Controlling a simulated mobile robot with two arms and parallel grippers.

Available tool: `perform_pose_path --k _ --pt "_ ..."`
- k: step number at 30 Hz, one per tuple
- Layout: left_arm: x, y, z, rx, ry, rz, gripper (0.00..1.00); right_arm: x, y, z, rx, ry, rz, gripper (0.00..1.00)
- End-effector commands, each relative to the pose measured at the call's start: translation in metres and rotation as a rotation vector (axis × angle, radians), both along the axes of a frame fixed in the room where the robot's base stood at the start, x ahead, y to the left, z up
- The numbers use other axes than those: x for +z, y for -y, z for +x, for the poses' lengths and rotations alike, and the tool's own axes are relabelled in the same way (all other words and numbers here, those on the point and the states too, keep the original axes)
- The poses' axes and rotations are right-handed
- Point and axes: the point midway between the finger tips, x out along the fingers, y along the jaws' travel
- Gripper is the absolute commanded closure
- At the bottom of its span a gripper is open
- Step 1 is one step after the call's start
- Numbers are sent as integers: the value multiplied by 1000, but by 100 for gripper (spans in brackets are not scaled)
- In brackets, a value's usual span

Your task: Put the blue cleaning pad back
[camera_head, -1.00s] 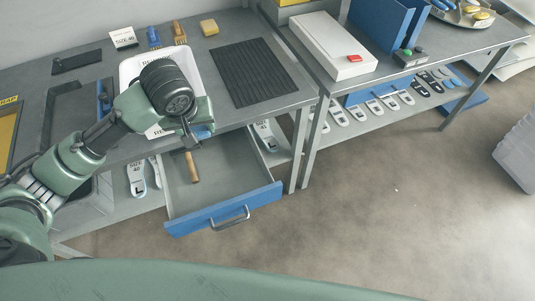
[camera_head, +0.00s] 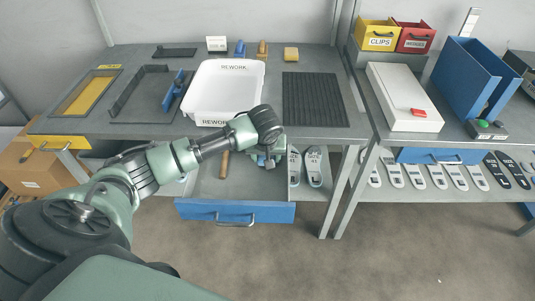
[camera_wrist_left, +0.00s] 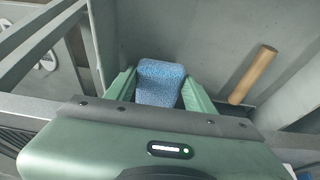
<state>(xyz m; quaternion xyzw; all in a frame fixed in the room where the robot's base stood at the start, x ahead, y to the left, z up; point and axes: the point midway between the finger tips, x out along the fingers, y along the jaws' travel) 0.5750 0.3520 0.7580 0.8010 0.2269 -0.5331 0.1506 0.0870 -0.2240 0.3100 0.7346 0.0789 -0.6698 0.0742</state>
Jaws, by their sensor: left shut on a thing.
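The blue cleaning pad (camera_wrist_left: 160,82) sits between the two green fingers of my left gripper (camera_wrist_left: 158,92) in the left wrist view. The gripper is shut on it. In the head view my left gripper (camera_head: 266,160) hangs at the right part of an open drawer (camera_head: 208,208) with a blue front, under the grey bench; the pad is mostly hidden there by my wrist. Whether the pad touches the drawer floor I cannot tell. A wooden handle (camera_head: 224,163) lies in the drawer, also seen in the left wrist view (camera_wrist_left: 253,75), apart from the pad. My right gripper is not in view.
Above the drawer, a white REWORK tray (camera_head: 224,91) stands near the bench (camera_head: 150,130) edge, with a black ribbed mat (camera_head: 315,100) to its right. A yellow sponge (camera_head: 291,54) lies at the back. Insoles (camera_head: 313,167) lie on the shelf right of the drawer.

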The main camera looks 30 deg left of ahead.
Motion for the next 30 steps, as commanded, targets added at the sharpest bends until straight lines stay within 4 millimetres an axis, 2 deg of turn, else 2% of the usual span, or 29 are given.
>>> perform_pose_path --k 8,15,28,29,30 --pt "-11 -10 18 0 0 -1 79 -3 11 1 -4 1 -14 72" --pt "-29 -23 38 0 0 0 79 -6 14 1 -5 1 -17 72" --pt "-35 -24 39 -1 0 0 79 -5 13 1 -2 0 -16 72" --pt "-34 -25 39 -1 0 0 41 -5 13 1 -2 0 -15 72" --pt "-34 -24 40 -2 0 1 30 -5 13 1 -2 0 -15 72"
